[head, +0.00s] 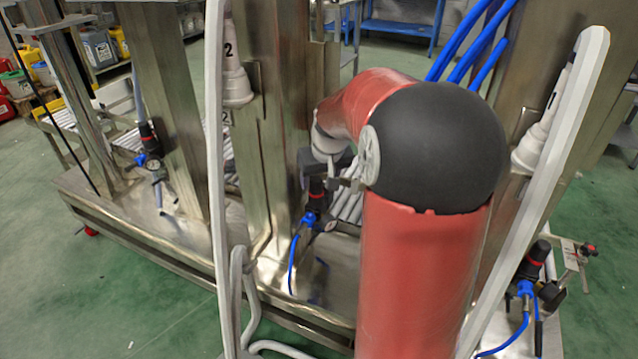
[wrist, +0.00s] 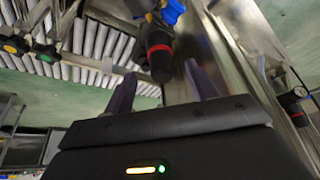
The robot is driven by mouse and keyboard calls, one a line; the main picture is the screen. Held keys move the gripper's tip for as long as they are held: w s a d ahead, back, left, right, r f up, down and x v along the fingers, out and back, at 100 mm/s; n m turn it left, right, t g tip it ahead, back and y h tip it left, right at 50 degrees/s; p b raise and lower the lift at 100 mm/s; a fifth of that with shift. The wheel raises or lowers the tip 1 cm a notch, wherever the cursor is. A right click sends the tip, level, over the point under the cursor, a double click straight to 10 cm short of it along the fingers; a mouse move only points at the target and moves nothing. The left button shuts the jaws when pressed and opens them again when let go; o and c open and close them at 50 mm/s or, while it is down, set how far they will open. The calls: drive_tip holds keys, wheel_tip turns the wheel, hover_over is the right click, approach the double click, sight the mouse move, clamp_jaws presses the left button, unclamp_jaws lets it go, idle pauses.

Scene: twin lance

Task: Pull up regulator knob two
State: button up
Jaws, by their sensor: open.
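Regulator knob two is a black cap with a red ring (head: 317,187) on the regulator beside the middle steel post, which bears a "2" label. Blue fittings and a blue hose are below it. My gripper (head: 326,162) is just above the knob in the head view, its fingers largely hidden by my red arm. In the wrist view, my gripper (wrist: 160,72) is open, with a purple-grey finger on each side of the black knob (wrist: 160,67). The knob end lies between the fingertips, with visible gaps at both sides. Whether its depth matches the fingers is hard to tell.
Another black-and-red regulator (head: 147,138) is at the left and one more (head: 537,258) at the lower right. Steel posts (head: 268,130) and a white pipe (head: 215,180) stand close by. Grey rollers (wrist: 98,40) show in the wrist view. Green floor lies open at the left front.

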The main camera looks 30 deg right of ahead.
sight(318, 183)
drive_tip(key=shift+x, duration=2)
